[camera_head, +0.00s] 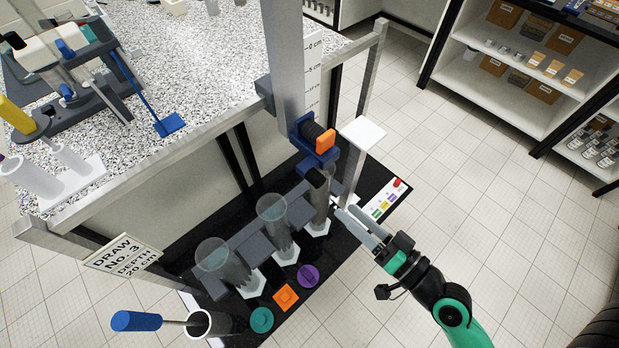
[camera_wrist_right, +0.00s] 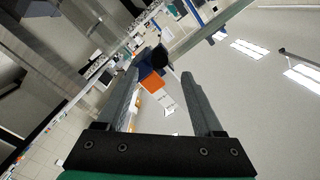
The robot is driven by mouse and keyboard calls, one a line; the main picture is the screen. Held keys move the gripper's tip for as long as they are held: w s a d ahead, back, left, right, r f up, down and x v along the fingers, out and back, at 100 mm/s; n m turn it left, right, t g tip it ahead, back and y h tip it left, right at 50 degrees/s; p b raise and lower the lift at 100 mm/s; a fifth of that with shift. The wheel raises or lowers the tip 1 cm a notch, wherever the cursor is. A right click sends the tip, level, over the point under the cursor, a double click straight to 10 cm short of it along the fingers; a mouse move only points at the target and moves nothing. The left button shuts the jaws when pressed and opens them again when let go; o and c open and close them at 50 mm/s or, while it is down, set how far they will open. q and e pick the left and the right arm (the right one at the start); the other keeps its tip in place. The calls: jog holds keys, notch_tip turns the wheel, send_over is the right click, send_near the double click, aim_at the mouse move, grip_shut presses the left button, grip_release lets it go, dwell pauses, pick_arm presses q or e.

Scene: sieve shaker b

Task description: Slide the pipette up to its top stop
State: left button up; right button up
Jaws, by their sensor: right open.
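The pipette's blue slide holder (camera_head: 318,158), with a black round part and an orange block (camera_head: 325,140), sits low on the grey upright post (camera_head: 284,70). It is below the white scale plate (camera_head: 313,60). Below it stands a clear cylinder (camera_head: 319,205); how far the pipette reaches into it I cannot tell. My right gripper (camera_head: 343,208) is open and empty, just right of and below the holder, apart from it. In the right wrist view the orange block (camera_wrist_right: 153,82) and blue holder show beyond and between the open fingers (camera_wrist_right: 170,68). My left gripper is not in view.
Two more clear cylinders (camera_head: 273,210) (camera_head: 222,255) stand left of it on the black base. Teal, orange and purple pieces (camera_head: 308,276) lie in front. A white plate (camera_head: 362,132) stands right of the post. The speckled worktop (camera_head: 210,60) is left; open floor is right.

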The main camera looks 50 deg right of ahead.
aim_at(320, 185)
jog(key=w+p, duration=0.1)
jog(key=w, duration=0.3)
jog(key=w+d+p, duration=0.1)
jog(key=w, duration=0.3)
jog(key=w+p, duration=0.1)
jog(key=w, duration=0.3)
jog(key=shift+d+r, duration=0.1)
jog(key=shift+d, duration=0.05)
jog(key=shift+s, duration=0.1)
grip_shut()
